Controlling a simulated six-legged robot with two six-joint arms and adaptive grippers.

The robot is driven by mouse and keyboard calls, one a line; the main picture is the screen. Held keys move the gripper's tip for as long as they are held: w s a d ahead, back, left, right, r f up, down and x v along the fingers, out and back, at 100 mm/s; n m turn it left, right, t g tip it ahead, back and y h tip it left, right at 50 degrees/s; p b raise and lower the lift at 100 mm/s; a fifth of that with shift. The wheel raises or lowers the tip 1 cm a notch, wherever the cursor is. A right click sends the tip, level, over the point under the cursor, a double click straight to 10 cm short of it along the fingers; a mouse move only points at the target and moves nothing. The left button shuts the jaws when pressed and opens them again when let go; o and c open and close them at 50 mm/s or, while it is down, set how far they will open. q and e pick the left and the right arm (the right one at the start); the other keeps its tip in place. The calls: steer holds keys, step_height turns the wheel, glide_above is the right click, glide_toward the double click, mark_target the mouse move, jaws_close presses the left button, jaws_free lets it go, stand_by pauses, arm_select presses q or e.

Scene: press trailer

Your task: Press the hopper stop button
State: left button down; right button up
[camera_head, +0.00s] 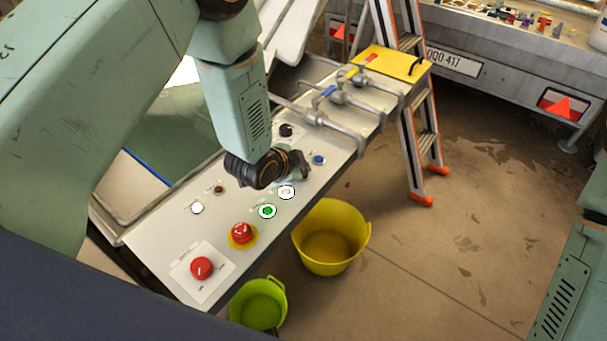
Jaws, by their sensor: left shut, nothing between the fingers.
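A pale control panel (176,243) carries several buttons; its labels are too small to read, so I cannot tell which button is the hopper stop. A large red button (201,267) sits on a white plate at the near end. A red mushroom button (242,232) on a yellow ring is beside it. Further along are a green button (267,211), a white one (286,191) and a blue one (318,160). My left gripper (305,174) is shut and empty, over the panel between the white and blue buttons; contact cannot be told. My right gripper is out of view.
A second white button (197,208), a brown knob (218,188) and a black knob (286,130) line the panel's far side. Pipes with valves (343,97) cross its upper end. Yellow (331,238) and green (258,304) buckets stand below. A stepladder (421,130) stands behind.

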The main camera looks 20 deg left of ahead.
arm_select(q)
steer(key=shift+f, duration=0.35)
stand_by(0.7)
stand_by(0.4)
steer(key=shift+s+r+p, duration=0.1)
steer(key=shift+r+p, duration=0.35)
steer(key=shift+r, duration=0.4)
steer(key=shift+r, duration=0.1)
step_height(320, 180, up, 5)
steer(key=p, duration=0.4)
stand_by(0.5)
